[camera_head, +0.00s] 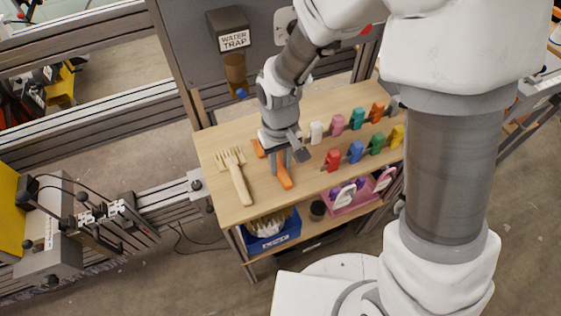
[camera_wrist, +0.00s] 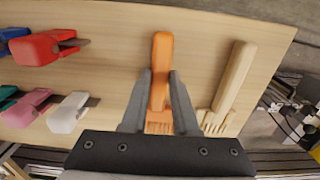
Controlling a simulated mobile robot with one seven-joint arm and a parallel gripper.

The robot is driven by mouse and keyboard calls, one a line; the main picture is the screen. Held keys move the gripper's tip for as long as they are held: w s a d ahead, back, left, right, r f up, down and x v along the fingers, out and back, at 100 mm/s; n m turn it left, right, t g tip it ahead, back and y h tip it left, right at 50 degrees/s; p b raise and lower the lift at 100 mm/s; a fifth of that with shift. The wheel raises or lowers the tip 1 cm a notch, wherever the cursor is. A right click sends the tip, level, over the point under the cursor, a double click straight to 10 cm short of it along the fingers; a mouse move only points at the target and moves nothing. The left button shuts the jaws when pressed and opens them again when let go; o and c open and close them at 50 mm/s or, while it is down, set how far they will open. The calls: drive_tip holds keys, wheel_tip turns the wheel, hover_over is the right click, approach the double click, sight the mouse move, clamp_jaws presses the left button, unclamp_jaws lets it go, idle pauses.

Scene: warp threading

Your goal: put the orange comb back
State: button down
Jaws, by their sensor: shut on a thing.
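The orange comb (camera_head: 286,179) is between my gripper's fingers over the wooden table, beside a wooden comb. In the wrist view its handle (camera_wrist: 161,58) points up the picture, and its teeth show lower down between the fingers. My gripper (camera_head: 281,167) points down and is shut on the orange comb; both fingers (camera_wrist: 160,78) flank its handle in the wrist view. I cannot tell whether the comb rests on the table or is slightly above it. The wooden comb (camera_head: 240,183) lies flat on the table to the left, teeth toward the back.
Two rows of coloured clips, including a red one (camera_head: 333,160) and a white one (camera_head: 316,132), stand on the table (camera_head: 222,150) to the right. A blue bin (camera_head: 272,240) and a pink bin (camera_head: 355,199) sit on the shelf below. A water trap hangs behind.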

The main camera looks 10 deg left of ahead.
drive_tip(key=shift+f, duration=0.2)
drive_tip(key=shift+c, duration=1)
unclamp_jaws()
wheel_tip(320, 180, up, 9)
drive_tip(key=s+d+p, duration=0.1)
drive_tip(key=s+p, duration=0.1)
drive_tip(key=p, duration=0.5)
drive_tip(key=shift+s+d, duration=0.3)
